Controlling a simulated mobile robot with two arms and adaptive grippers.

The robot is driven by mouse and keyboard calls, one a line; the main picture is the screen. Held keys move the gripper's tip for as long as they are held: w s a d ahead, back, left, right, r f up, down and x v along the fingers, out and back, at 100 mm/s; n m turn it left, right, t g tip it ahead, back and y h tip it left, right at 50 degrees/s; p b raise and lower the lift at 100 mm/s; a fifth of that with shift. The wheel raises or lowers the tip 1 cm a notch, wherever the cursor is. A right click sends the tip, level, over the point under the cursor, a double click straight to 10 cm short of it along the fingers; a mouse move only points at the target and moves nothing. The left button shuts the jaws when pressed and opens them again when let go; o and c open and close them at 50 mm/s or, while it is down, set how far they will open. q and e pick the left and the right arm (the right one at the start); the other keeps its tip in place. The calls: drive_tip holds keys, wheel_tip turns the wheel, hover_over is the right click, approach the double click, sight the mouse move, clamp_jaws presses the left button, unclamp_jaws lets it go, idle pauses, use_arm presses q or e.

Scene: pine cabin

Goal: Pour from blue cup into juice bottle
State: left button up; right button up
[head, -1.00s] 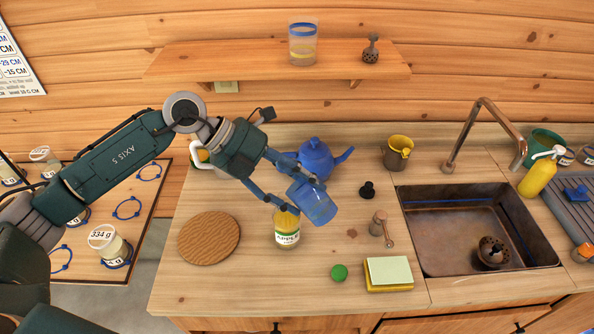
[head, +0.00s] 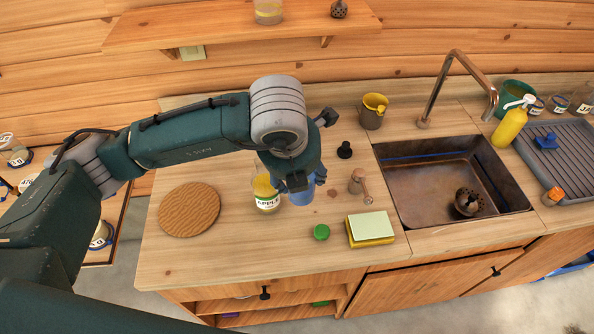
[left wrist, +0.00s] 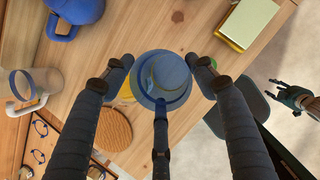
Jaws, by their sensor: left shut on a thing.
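The blue cup (head: 301,197) is in my left gripper (head: 298,183), partly hidden by it and roughly upright in the head view. My right gripper (left wrist: 279,90) shows small at the right there, fingers apart and empty.
A round wooden board (head: 189,209) lies left of the bottle. The sink (head: 450,180) lies farther right. The blue teapot (left wrist: 75,14) is close by.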

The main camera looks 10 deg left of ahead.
use_arm(q)
drive_tip(key=shift+a, duration=0.15)
drive_tip(key=shift+r, duration=1.5)
